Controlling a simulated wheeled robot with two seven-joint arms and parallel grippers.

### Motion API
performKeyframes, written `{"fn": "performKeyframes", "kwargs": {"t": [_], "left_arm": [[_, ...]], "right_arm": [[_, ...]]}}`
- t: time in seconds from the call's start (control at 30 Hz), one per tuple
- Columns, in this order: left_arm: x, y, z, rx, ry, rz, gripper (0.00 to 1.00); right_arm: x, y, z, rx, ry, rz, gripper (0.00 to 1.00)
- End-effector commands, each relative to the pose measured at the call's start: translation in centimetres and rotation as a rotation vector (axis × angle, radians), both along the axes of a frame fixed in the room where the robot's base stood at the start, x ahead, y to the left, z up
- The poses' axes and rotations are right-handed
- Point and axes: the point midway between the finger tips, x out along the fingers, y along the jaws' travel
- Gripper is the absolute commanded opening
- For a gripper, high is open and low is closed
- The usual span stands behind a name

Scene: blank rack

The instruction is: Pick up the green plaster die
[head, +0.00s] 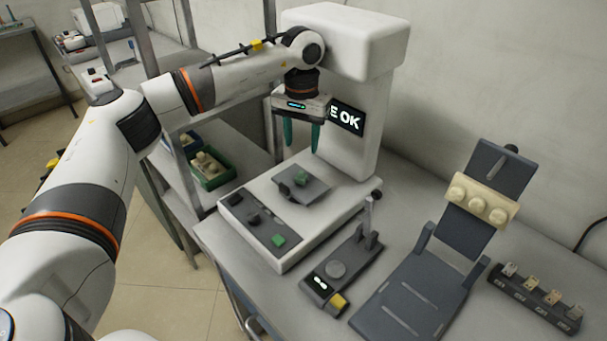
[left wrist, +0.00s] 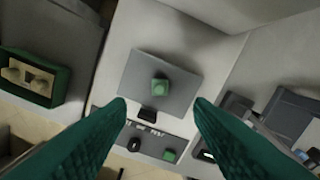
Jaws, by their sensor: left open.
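The green plaster die (head: 301,178) sits on the grey plate (head: 318,190) of the white machine. In the left wrist view the die (left wrist: 160,87) shows near the middle of the plate (left wrist: 190,72), with a round mark on its upper face. My left gripper (head: 302,143) hangs above the plate, pointing down, with its two green fingers apart and nothing between them. In the left wrist view the fingertips (left wrist: 160,106) flank the die from well above it. My right gripper is in neither view.
The white machine's column (head: 365,90) and overhanging head stand behind the gripper. A green button (head: 278,240) and dark knobs are on its front panel. A green crate (head: 212,180) stands at left. A small press (head: 338,268) and a dark tilted stand (head: 425,290) are at right.

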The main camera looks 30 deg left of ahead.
Motion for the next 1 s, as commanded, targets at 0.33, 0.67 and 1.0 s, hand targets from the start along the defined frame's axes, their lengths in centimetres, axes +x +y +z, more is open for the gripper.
{"fn": "performKeyframes", "kwargs": {"t": [0.33,0.67,1.0], "left_arm": [[-0.1,0.0,-4.4,0.000,0.001,0.001,0.47],[-0.7,0.0,-8.6,0.000,0.003,0.002,0.47],[-0.6,0.0,-9.6,-0.001,-0.001,0.001,0.47]], "right_arm": [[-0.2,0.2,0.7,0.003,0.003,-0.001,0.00],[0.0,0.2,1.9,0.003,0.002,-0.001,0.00],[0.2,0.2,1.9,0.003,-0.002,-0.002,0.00]]}}
